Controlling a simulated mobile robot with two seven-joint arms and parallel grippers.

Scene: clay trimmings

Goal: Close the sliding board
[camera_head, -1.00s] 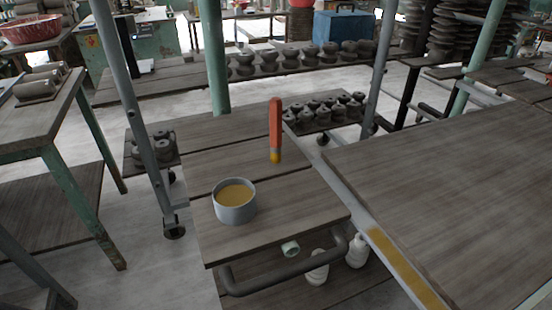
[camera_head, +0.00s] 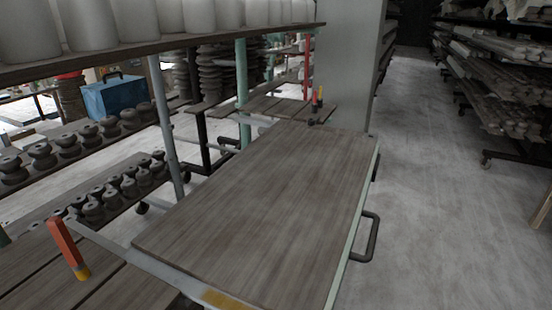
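A large wooden sliding board (camera_head: 265,210) lies in the middle of the view, with a pale green edge and a dark bar handle (camera_head: 367,238) on its right side. It rests on a grey metal rail frame (camera_head: 150,262) with a yellow patch (camera_head: 228,301) at the near end. Neither of my grippers is in view, so nothing is seen touching the board.
A red-orange upright bar with a yellow tip (camera_head: 66,246) stands on the wooden planks at lower left. Dark clay pieces (camera_head: 118,190) sit on shelves at left, under large pale cylinders (camera_head: 135,18). Grey floor (camera_head: 430,190) is open at right, before stacked racks (camera_head: 510,80).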

